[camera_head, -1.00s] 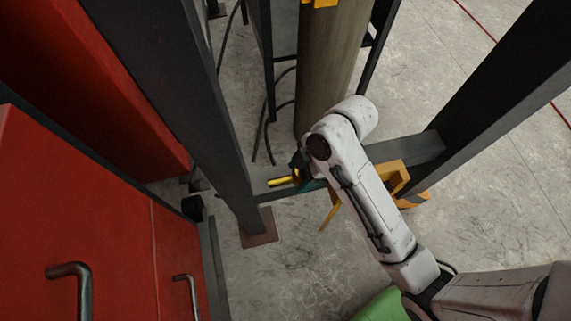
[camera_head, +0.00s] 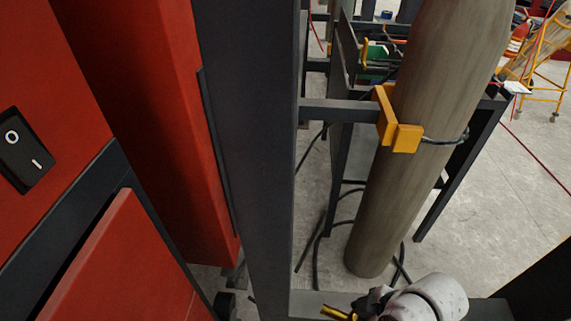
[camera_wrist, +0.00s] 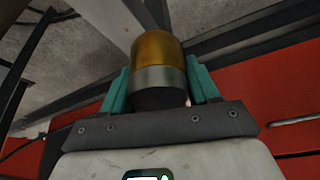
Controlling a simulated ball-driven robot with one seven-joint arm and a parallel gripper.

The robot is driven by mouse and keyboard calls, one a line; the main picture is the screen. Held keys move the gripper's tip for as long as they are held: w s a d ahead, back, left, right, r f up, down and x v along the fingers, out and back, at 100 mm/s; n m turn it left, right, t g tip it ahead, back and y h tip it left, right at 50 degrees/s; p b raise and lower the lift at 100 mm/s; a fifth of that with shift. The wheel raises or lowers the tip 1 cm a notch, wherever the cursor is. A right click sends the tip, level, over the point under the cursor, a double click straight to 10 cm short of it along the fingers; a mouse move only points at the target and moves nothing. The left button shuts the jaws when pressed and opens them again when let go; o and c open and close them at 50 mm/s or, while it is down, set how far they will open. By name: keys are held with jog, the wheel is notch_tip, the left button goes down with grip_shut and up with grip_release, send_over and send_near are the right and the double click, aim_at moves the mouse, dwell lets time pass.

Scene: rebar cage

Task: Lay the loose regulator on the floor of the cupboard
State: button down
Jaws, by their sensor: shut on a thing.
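My gripper (camera_wrist: 158,92) is shut on a short cylinder, taken as the regulator (camera_wrist: 158,52), with a brass-yellow top and a grey lower part, between its two teal fingers in the wrist view. In the head view the regulator's yellow part (camera_head: 335,312) shows at the bottom edge, left of my white wrist. The fingers are mostly cut off or hidden there. No open cupboard or cupboard floor can be made out in either view.
A red cabinet (camera_head: 135,270) with a black rocker switch (camera_head: 25,150) stands at left. A dark upright post (camera_head: 250,150) stands beside it. A tall grey gas cylinder (camera_head: 410,140) stands behind my wrist, with a yellow bracket (camera_head: 393,125) and dark hoses on the concrete floor.

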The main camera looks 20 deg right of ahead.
jog(key=w+a+f+m+t+h+p, duration=0.1)
jog(key=w+a+m+h+p, duration=0.1)
jog(key=w+m, duration=0.7)
jog(key=shift+w+a+f+m+t+h, duration=0.15)
jog(key=shift+w+f+m+t+h, duration=0.4)
jog(key=shift+w, duration=0.95)
jog(key=shift+s+r, duration=0.1)
